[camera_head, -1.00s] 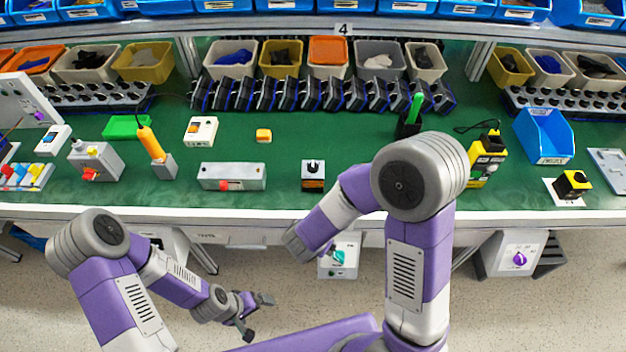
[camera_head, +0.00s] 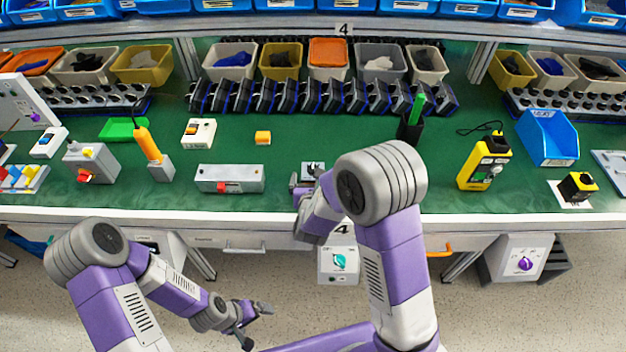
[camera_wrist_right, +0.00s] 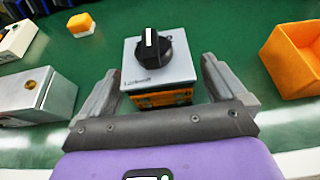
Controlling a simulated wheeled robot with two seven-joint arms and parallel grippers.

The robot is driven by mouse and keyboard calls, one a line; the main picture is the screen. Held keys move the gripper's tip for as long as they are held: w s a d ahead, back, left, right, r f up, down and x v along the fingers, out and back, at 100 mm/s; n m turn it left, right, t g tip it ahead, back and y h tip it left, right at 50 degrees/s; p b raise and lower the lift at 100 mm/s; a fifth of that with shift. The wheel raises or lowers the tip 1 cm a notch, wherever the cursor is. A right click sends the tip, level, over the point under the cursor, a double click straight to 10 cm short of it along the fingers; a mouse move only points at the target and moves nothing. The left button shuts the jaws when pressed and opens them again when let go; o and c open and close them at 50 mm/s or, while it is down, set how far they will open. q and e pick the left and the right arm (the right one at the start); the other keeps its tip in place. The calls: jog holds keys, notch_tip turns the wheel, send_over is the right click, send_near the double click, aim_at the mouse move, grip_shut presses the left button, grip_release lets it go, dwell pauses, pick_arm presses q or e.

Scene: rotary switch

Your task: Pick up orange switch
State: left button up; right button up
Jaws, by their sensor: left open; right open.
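The switch with a black knob, a light grey top plate and an orange lower body (camera_wrist_right: 158,98) stands on the green bench. In the head view only its top (camera_head: 313,168) shows, the rest hidden by my right arm. My right gripper (camera_wrist_right: 160,72) is open, with one finger on each side of the switch. It does not hold the switch, and whether a finger touches it cannot be told. In the head view the right gripper (camera_head: 304,187) is partly hidden. My left gripper (camera_head: 257,325) is open and empty, low in front of the bench.
A grey box with a red button (camera_head: 228,179) stands left of the switch. A small orange-yellow block (camera_head: 262,137) lies behind it. An orange open container (camera_wrist_right: 296,62) is close on the right in the wrist view. A yellow device (camera_head: 485,162) stands farther right.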

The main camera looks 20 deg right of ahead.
jog(key=shift+x, duration=1.1)
jog(key=c, duration=1.2)
